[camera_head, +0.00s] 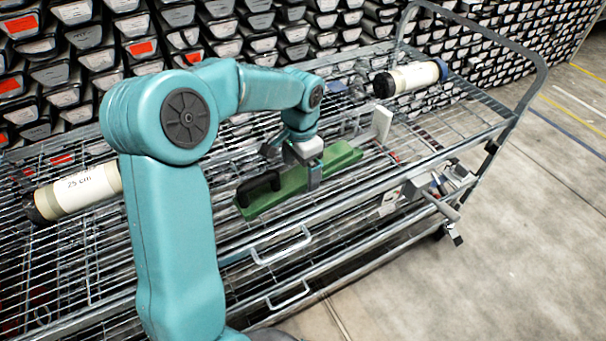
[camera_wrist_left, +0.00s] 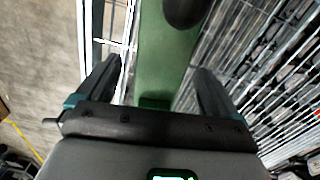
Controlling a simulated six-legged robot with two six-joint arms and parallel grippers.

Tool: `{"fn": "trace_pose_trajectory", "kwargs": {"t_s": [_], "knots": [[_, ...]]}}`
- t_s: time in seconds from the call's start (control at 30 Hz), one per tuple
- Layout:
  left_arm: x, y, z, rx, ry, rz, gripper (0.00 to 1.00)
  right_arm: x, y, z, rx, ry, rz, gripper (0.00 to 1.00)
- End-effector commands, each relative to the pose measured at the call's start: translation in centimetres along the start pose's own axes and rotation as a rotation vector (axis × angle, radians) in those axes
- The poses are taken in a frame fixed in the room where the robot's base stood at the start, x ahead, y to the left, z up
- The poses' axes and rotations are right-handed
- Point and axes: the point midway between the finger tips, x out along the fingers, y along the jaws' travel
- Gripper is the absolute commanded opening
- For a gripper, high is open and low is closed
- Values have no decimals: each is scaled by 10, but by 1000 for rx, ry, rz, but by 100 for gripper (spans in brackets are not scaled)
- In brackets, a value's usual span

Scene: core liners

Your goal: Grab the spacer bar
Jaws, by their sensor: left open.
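The spacer bar, a long green bar (camera_head: 290,186) with a black grip (camera_head: 258,187) at its left end, lies on the wire shelf of the cart. My left gripper (camera_head: 300,168) is over the middle of the bar, pointing down, with its jaws apart. In the left wrist view the green bar (camera_wrist_left: 166,55) runs between the two open fingers of the gripper (camera_wrist_left: 157,82), with a gap visible on each side. Whether either finger touches it lower down I cannot tell. My right gripper is not in view.
A core tube marked 25 cm (camera_head: 78,192) lies on the shelf at the left, and another tube (camera_head: 412,78) at the back right. A white upright plate (camera_head: 382,125) stands just beyond the bar. The cart's push handle (camera_head: 535,75) rises at the right. Racked core trays fill the background.

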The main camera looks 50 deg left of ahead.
Motion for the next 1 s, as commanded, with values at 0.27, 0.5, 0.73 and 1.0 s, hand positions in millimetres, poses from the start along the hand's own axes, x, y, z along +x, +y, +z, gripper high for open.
{"fn": "trace_pose_trajectory", "kwargs": {"t_s": [0.27, 0.5, 0.73, 1.0], "knots": [[17, -1, -1, -1, 0, 0, 94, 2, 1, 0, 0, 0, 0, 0], [17, -1, -1, -1, 1, 0, 51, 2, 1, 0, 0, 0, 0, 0], [16, -2, -1, -1, 3, -1, 8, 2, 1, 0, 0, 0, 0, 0], [8, -2, -2, -1, 5, -3, 8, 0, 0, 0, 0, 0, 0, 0]]}}
